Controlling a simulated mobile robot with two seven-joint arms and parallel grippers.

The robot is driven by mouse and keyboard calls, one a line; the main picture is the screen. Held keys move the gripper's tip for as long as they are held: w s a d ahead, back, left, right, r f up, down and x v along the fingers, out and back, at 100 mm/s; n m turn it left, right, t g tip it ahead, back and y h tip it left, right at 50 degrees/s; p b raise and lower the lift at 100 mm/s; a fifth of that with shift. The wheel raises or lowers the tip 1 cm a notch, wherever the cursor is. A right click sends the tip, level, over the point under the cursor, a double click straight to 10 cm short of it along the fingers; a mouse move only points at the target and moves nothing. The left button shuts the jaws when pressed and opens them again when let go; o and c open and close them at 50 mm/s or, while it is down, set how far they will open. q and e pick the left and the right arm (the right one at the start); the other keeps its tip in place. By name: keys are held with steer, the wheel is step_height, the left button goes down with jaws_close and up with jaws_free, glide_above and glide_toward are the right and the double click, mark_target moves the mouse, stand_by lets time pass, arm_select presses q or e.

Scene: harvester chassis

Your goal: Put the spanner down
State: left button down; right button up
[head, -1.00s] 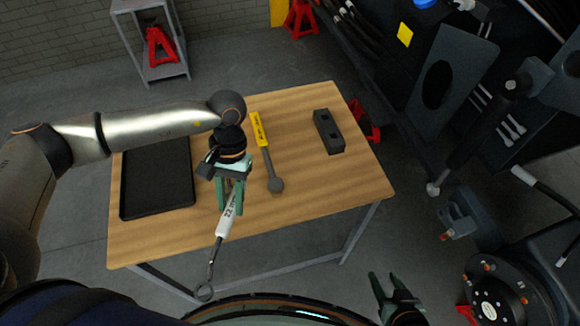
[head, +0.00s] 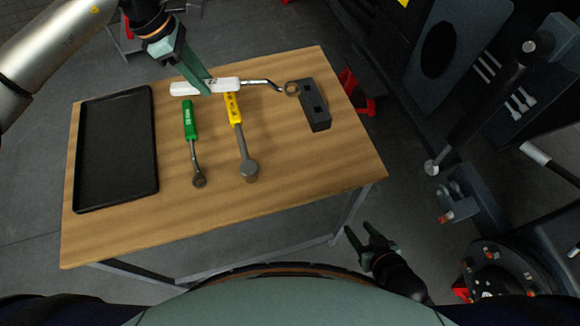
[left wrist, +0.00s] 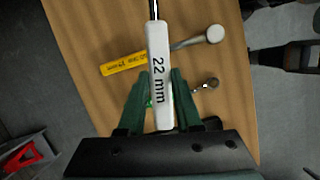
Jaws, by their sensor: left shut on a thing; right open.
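The spanner (head: 226,83) has a white handle and a metal ring end. My left gripper (head: 206,89) is shut on the white handle. In the head view the spanner lies across the back part of the table (head: 305,165), its ring end pointing right, by the black block. Whether it touches the table I cannot tell. In the left wrist view the handle of the spanner (left wrist: 159,70) reads "22 mm" between the fingers, and its ring end is out of frame. My right gripper (head: 358,232) is open and empty, off the table's front right.
A green-handled spanner (head: 190,120) and a yellow-handled tool (head: 233,108) lie mid-table. A black tray (head: 118,150) is at the left, a black slotted block (head: 314,104) at the back right. The table's right front is clear. Dark machinery (head: 460,110) stands at the right.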

arm_select(q)
steer(key=s+f+n+p, duration=0.1)
steer(key=s+f, duration=0.2)
steer(key=s, duration=0.1)
steer(key=s+d+f+p, duration=0.1)
steer(key=s+f, duration=0.3)
steer(key=s+f+n+p, duration=0.1)
steer(key=s+f, duration=0.2)
steer(key=s, duration=0.1)
steer(key=shift+s+d+f+n+t, duration=0.1)
steer(key=shift+d+f+n+t, duration=0.05)
steer(key=shift+f+n+t, duration=0.2)
steer(key=shift+f, duration=0.4)
steer(key=c, duration=1.1)
jaws_free()
steer(key=shift+f, duration=0.1)
steer(key=o, duration=0.5)
steer(key=v, duration=1.2)
steer(key=shift+d, duration=0.15)
